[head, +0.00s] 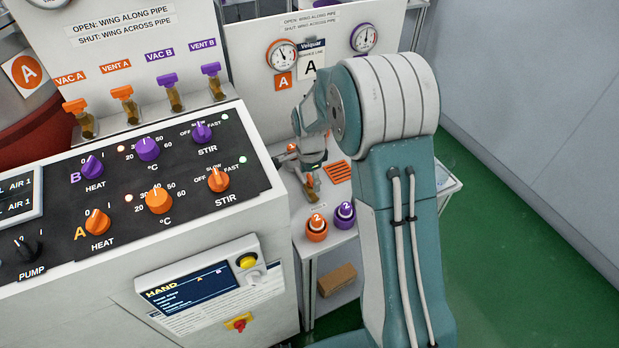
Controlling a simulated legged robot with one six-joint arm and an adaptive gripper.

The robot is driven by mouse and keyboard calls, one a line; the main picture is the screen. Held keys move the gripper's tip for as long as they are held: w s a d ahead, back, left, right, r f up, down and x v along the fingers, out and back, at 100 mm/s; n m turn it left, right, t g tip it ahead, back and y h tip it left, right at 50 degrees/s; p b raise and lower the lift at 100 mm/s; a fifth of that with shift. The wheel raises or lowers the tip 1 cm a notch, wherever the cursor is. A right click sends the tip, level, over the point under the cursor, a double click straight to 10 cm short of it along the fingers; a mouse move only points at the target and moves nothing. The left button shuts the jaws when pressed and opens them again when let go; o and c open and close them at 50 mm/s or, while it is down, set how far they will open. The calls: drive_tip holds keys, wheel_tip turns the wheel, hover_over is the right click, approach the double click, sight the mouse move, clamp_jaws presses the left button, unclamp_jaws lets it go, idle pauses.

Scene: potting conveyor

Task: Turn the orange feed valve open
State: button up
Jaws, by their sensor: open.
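My gripper (308,164) is open, low over the small bench behind the control console. A brass fitting (312,191) stands just below its fingers; I cannot tell whether they touch. It may be the orange feed valve, but no label for it can be read. A small orange spot (291,148) shows beside the gripper, which hides most of that place. The direction of the valve's wing cannot be seen. A sign (312,20) on the panel behind says open is wing along pipe, shut is wing across pipe.
Orange VAC A (75,106) and VENT A (122,92) taps stand behind the console (150,190), beside purple VAC B and VENT B. An orange cap (317,228) and a purple cap (345,213) marked 2 sit at the bench front. Green floor (520,260) is clear at right.

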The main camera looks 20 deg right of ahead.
sight(309, 178)
wheel_tip(309, 178, up, 12)
idle(0.6)
idle(0.4)
